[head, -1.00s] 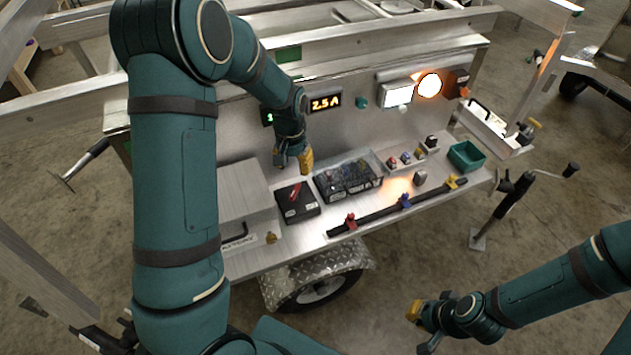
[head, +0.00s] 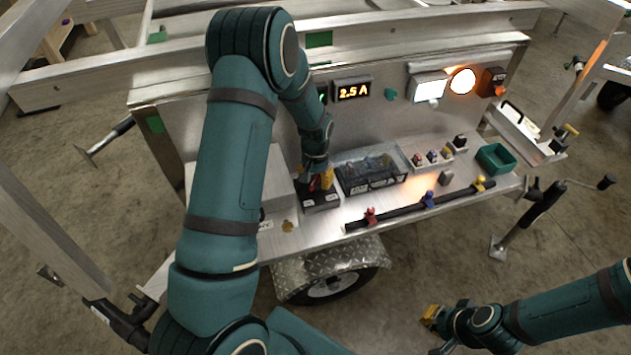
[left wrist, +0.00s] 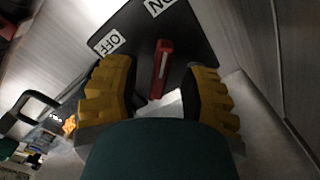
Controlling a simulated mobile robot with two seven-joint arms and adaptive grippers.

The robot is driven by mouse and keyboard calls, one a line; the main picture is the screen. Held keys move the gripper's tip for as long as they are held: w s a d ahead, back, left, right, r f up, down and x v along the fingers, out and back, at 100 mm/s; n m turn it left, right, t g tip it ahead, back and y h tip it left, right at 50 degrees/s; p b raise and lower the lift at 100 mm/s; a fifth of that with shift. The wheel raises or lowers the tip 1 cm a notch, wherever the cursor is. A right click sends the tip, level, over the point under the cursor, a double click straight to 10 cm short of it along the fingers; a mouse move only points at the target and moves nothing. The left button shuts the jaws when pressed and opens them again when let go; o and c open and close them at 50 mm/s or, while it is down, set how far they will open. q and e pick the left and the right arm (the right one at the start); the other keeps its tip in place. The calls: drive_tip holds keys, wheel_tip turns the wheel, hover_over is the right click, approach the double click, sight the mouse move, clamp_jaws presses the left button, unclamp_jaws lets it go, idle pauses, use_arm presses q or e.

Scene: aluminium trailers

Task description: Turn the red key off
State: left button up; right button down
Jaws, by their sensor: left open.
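The red key (left wrist: 160,68) stands on a black switch base (left wrist: 190,30) with white OFF and ON labels. In the left wrist view the key lies between the two yellow fingers of my left gripper (left wrist: 158,82), with a gap on each side. My left gripper is open. In the head view this gripper (head: 320,180) is down at the black base (head: 320,201), and the key (head: 313,184) is partly hidden by it. My right gripper (head: 432,318) is at the bottom right of the head view, away from the trailer; its jaw opening is unclear.
A clear-lidded black box (head: 370,175) stands right of the base. A black bar (head: 410,208) with coloured clamps lies along the shelf's front edge. A green bin (head: 496,158) is at the right. A lit display (head: 352,91) reads 2.5 A.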

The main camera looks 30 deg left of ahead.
use_arm(q)
drive_tip(key=shift+f, duration=0.35)
drive_tip(key=shift+c, duration=0.4)
clamp_jaws()
